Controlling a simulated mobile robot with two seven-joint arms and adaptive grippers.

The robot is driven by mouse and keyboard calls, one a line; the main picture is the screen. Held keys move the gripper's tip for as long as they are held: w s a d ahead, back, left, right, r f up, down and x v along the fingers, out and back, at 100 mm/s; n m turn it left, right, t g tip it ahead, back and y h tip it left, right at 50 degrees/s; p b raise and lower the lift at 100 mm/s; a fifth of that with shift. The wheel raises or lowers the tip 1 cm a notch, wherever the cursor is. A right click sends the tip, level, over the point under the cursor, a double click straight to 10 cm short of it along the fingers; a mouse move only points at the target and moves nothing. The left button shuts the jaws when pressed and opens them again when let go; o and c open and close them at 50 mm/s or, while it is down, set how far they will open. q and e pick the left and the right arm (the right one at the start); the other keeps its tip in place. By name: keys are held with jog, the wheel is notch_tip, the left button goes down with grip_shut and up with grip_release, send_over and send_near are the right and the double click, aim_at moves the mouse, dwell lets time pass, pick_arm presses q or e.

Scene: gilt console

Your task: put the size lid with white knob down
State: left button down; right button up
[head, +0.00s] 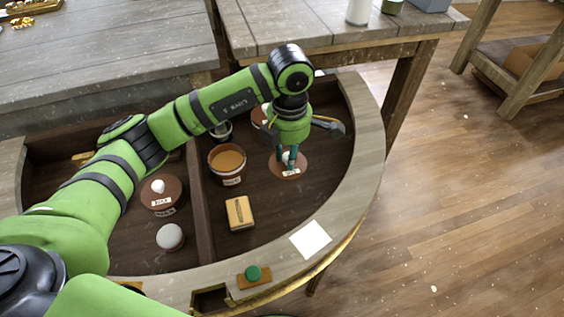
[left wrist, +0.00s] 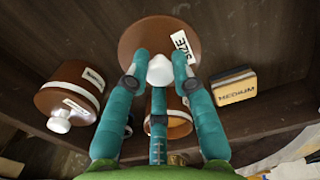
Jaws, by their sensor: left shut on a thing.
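The brown round size lid (head: 288,170) has a white label and a white knob, and it is at the right of the compartmented curved console. It also shows in the left wrist view (left wrist: 135,42), with its white knob (left wrist: 160,70) between the fingers. My left gripper (head: 287,158) is shut on that knob from above, and its fingers (left wrist: 160,78) hide part of the lid. I cannot tell whether the lid touches the compartment floor. My right gripper is not in view.
An open brown jar (head: 227,180) stands left of the lid, with a tan labelled box (head: 240,213) in front. Across the divider (head: 199,200) are another white-knobbed lid (head: 160,192) and a white ball-like thing (head: 170,237). A white square (head: 310,239) lies on the console rim.

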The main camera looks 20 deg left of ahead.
aim_at(282, 166)
pick_arm(q)
jog(key=shift+w+a+f, duration=0.15)
jog(key=shift+a+f, duration=0.35)
jog(key=shift+a, duration=0.25)
jog(key=shift+a+f, duration=0.1)
jog(key=shift+f, duration=0.1)
jog(key=shift+f+p, duration=0.35)
jog(key=shift+f, duration=1.5)
jog(key=shift+f, duration=0.1)
jog(key=c, duration=1)
grip_release()
jog(key=shift+c, duration=0.2)
notch_tip(282, 166, up, 12)
jog(key=b, duration=0.1)
